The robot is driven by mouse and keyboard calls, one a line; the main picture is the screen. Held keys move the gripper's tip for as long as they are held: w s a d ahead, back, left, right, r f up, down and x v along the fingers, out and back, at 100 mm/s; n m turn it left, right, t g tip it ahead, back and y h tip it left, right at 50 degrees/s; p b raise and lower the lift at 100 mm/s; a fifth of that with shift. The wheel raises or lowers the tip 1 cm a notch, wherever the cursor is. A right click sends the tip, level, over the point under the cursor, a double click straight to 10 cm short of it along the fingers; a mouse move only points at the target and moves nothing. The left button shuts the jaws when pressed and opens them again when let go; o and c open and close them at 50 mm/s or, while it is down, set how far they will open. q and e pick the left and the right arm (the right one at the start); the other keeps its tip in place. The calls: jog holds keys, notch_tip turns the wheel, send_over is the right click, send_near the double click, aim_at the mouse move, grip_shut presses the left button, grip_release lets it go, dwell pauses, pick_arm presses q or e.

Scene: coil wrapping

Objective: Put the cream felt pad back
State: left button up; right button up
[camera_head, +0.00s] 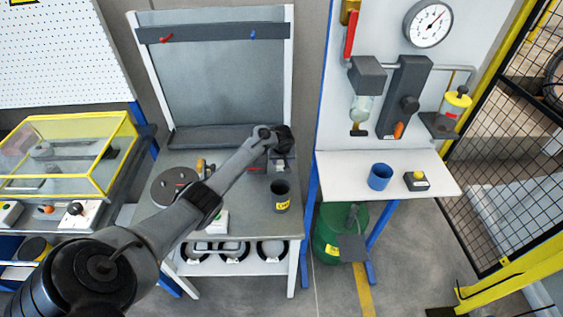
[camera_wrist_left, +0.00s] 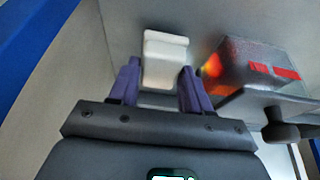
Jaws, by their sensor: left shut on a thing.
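My left gripper (camera_head: 282,160) is over the right rear part of the grey workbench (camera_head: 240,222) in the head view. In the left wrist view, its two purple fingers (camera_wrist_left: 160,88) are closed on the cream felt pad (camera_wrist_left: 165,52), a small pale block with a raised edge. The pad extends past the fingertips over a grey surface; I cannot tell whether it touches that surface. In the head view the pad is too small and covered to make out clearly. My right gripper is not in view.
A dark cup with a yellow label (camera_head: 281,199) stands just in front of the gripper. A round dark plate (camera_head: 172,187) sits at the bench's left. A grey block with red marks (camera_wrist_left: 255,70) is close beside the fingers. A blue cup (camera_head: 380,177) stands on the right table.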

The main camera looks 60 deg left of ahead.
pick_arm(q)
jog(key=shift+f, duration=0.25)
jog(key=shift+f, duration=0.15)
jog(key=o, duration=1)
jog(key=shift+d+r, duration=0.15)
jog(key=shift+r, duration=0.35)
jog(key=shift+p+v, duration=2.05)
jog(key=shift+v, duration=3.6)
jog(key=shift+s, duration=0.15)
